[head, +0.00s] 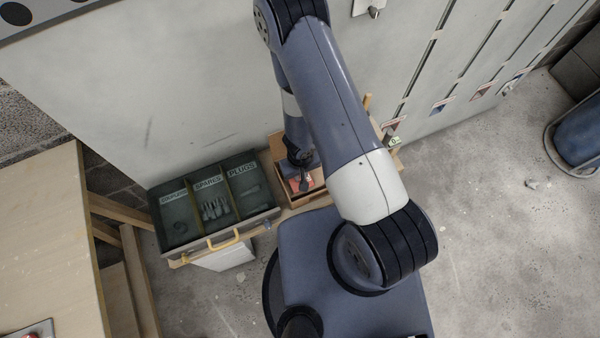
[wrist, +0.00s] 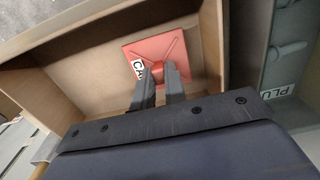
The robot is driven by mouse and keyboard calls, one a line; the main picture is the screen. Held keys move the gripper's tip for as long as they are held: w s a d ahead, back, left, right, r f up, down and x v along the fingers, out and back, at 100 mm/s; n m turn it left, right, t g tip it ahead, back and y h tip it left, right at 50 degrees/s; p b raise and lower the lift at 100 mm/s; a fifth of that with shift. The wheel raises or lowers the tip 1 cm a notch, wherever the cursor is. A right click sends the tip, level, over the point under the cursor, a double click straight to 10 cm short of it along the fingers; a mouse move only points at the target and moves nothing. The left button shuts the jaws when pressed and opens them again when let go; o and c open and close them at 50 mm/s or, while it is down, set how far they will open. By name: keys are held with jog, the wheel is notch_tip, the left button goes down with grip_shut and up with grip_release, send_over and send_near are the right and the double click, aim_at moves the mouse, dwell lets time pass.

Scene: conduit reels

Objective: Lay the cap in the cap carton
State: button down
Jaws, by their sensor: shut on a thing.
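The cap (wrist: 172,47) is a flat red square with crossed ridges, a red knob and a partly hidden white label. My gripper (wrist: 161,76) is shut on its knob in the wrist view. The cap carton (wrist: 88,78) is an open tan-brown box around and below the cap. The cap is within the carton's walls in this view, near the wall on the drawer side. I cannot tell whether it touches the floor. In the head view, the carton (head: 279,146), my gripper (head: 302,173) and the red cap (head: 308,183) show partly behind my arm.
A dark drawer (head: 212,165) with labelled compartments, SPARES and PLUGS among them, adjoins the carton on the left. It holds several grey pieces and has a yellow handle (head: 224,241). A pale wall panel (head: 180,80) stands behind. A wooden table (head: 45,240) is at the left.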

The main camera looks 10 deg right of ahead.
jog(key=shift+f+b, duration=0.65)
jog(key=shift+f, duration=0.15)
dwell(0.4)
jog(key=c, duration=1.4)
grip_release()
jog(key=shift+o, duration=0.2)
jog(key=shift+r, duration=0.1)
notch_tip(320, 180, up, 10)
jog(key=p, duration=1)
notch_tip(320, 180, down, 9)
jog(key=b, duration=0.9)
jog(key=shift+r+p, duration=4.45)
jog(key=shift+p, duration=0.1)
